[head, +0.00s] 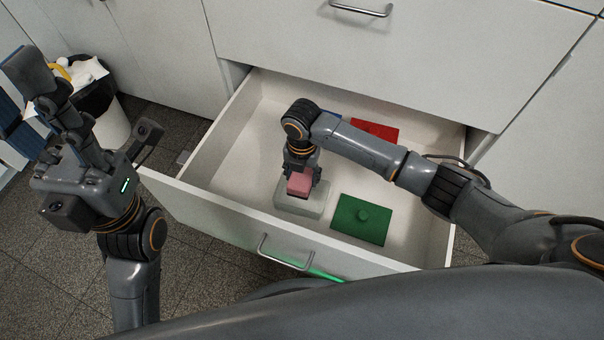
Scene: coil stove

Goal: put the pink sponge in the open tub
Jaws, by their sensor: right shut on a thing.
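The pink sponge (300,184) is held in my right gripper (302,180), which is shut on it and points down into the open drawer. The sponge is over the pale, see-through open tub (301,207) on the drawer floor. I cannot tell whether the sponge is above the tub's rim or partly inside it. My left gripper (50,80) is raised at the left, away from the drawer. Its fingers are seen at an angle and their opening is unclear.
The drawer (235,153) also holds a green lidded box (361,219) right of the tub and a red one (375,130) behind, partly covered by my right arm. A bin (103,105) with rubbish stands at the left. The drawer's left part is clear.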

